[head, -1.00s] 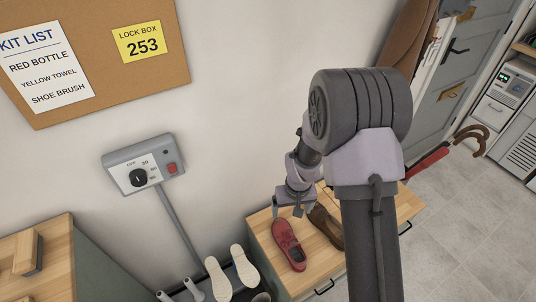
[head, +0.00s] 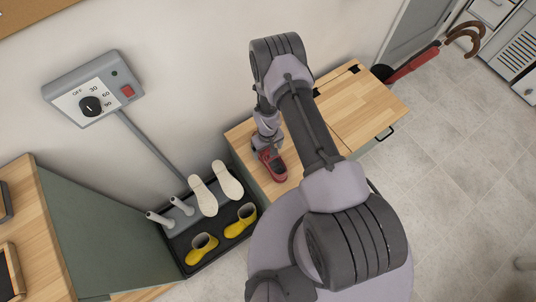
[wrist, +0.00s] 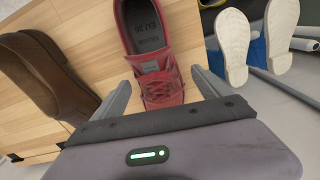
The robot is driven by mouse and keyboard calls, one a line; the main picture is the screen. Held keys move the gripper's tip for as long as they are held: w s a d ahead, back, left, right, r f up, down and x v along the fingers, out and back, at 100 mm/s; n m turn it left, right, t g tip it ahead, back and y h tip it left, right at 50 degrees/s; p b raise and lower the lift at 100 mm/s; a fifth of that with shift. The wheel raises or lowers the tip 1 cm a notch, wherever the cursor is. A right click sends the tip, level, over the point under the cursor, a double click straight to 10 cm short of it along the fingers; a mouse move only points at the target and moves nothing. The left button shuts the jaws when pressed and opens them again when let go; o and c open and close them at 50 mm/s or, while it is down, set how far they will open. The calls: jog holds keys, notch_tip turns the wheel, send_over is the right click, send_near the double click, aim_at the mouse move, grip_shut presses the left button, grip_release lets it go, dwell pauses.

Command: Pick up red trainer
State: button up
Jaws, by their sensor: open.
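The red trainer (head: 276,168) lies on the wooden top of the low cabinet (head: 355,110), and my arm covers part of it in the head view. In the wrist view the red trainer (wrist: 146,30) shows its opening at the top and its laces nearer to me. My gripper (wrist: 160,84) is open, with one finger on each side of the laced front part. A gap shows between each finger and the shoe. In the head view my gripper (head: 266,150) is at the trainer's wall-side end. I cannot tell its exact height.
A brown shoe (wrist: 38,72) lies left of the trainer in the wrist view. Beside the cabinet, two upturned shoes with white soles (head: 204,196) are on a drying rack above a black tray (head: 215,247) with yellow boots (head: 201,247). A dial box (head: 94,88) is on the wall.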

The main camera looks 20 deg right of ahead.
aim_at(268, 150)
jog(key=f, duration=0.2)
jog(key=f+b, duration=0.1)
jog(key=shift+w+d+f, duration=0.1)
jog(key=shift+d+f, duration=0.1)
jog(key=shift+f, duration=0.2)
jog(key=shift+r, duration=0.1)
jog(key=c, duration=1.7)
jog(key=shift+r, duration=0.1)
